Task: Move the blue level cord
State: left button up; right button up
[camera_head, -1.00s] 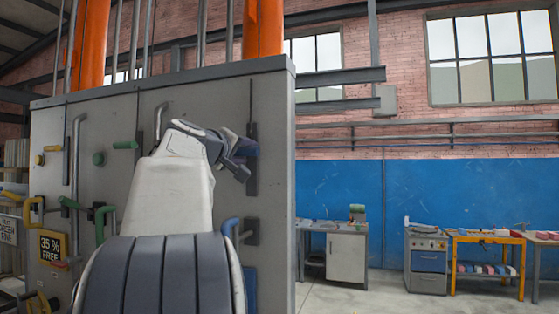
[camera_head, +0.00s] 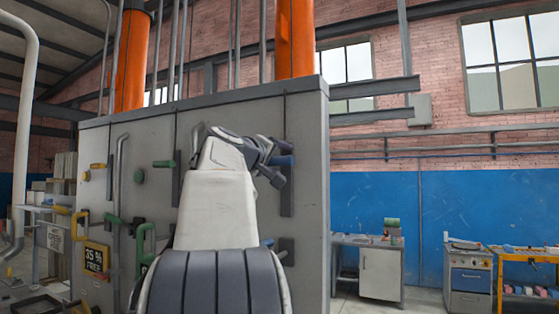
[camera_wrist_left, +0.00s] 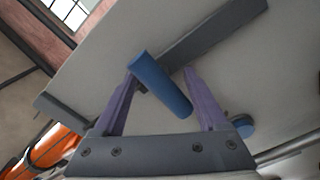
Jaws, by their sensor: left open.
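A blue lever handle (camera_head: 284,161) sticks out from a dark vertical slot plate near the right end of the grey panel (camera_head: 228,115). My left gripper (camera_head: 274,164) is at this handle. In the left wrist view the blue handle (camera_wrist_left: 160,84) lies slantwise between the two purple fingers of my left gripper (camera_wrist_left: 161,76). The fingers are apart, one on each side of it. Whether either finger touches the handle I cannot tell. My left arm hides part of the panel. My right gripper is not in view.
A second blue handle (camera_head: 268,242) sits lower on the panel, partly behind my arm; it also shows in the left wrist view (camera_wrist_left: 242,126). Green handles (camera_head: 164,164) and yellow handles (camera_head: 79,224) are to the left. A white cabinet (camera_head: 380,273) stands beyond the panel's right edge.

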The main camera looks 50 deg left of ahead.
pick_arm(q)
jog(key=shift+s+d+f, duration=0.1)
jog(key=shift+s, duration=0.25)
jog(key=b+v, duration=0.5)
jog(key=v, duration=0.4)
jog(key=shift+s+d, duration=0.2)
jog(key=shift+s, duration=0.15)
